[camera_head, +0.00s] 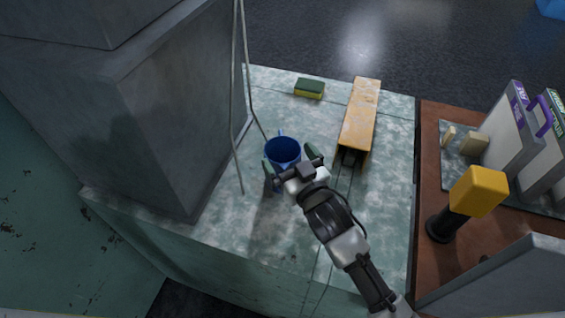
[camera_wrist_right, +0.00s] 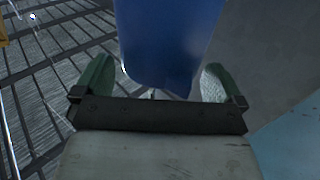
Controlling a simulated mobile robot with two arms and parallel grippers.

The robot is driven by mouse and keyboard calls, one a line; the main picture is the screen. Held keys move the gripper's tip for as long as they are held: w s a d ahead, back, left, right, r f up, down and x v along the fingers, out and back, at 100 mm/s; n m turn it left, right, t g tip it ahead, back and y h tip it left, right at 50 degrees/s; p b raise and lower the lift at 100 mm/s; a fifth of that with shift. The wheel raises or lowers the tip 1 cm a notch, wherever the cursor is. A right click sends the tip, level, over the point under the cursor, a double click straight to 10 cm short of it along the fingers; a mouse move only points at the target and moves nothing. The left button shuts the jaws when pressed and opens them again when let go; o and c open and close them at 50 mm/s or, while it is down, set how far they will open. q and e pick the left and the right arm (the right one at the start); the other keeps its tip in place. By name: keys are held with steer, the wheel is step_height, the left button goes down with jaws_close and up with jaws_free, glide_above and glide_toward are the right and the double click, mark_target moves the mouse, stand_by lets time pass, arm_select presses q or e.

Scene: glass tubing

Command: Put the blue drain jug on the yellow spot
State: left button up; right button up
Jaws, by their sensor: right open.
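The blue jug (camera_head: 282,150) stands on the worn green-grey worktop, its open top facing up and a light blue handle at its far side. My right gripper (camera_head: 290,163) is open at the near side of the jug, with one green finger to each side. In the right wrist view, the blue wall of the jug (camera_wrist_right: 168,40) shows between and beyond the two open fingers (camera_wrist_right: 155,80). I cannot tell whether either finger touches it. I make out no yellow spot on the worktop. My left gripper is not in view.
A yellow, worn long block (camera_head: 361,115) lies right of the jug. A green and yellow sponge (camera_head: 309,89) is at the back. Thin grey tubing (camera_head: 237,100) and a large grey block (camera_head: 180,110) stand left. A yellow-headed tool (camera_head: 478,190) is on the brown surface at right.

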mark_target(275, 139)
steer(key=shift+x, duration=1.6)
steer(key=shift+c, duration=0.5)
steer(key=c, duration=1)
